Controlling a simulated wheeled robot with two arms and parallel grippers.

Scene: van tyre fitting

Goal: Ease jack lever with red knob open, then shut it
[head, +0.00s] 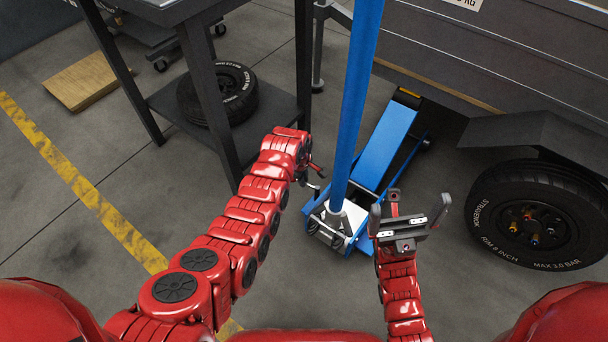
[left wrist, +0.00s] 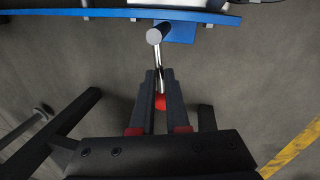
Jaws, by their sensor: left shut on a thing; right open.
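The blue jack (head: 385,142) stands on the floor with its thick blue handle (head: 357,90) rising upward. In the left wrist view, a small silver lever (left wrist: 158,62) reaches from a round pivot on the jack's blue side (left wrist: 180,32) to a red knob (left wrist: 160,101). My left gripper (left wrist: 160,78) is shut on the lever, with the red knob between its dark fingers. In the head view my left gripper (head: 314,180) is beside the jack's near left end, and the knob is hard to make out. My right gripper (head: 412,212) is open and empty, right of the handle's base.
A dark van body (head: 470,60) with a wheel (head: 535,212) stands at the right. A dark workbench with a tyre (head: 222,92) on its lower shelf stands at the upper left. A wooden board (head: 88,80) lies on the floor. The floor by the yellow line (head: 85,185) is clear.

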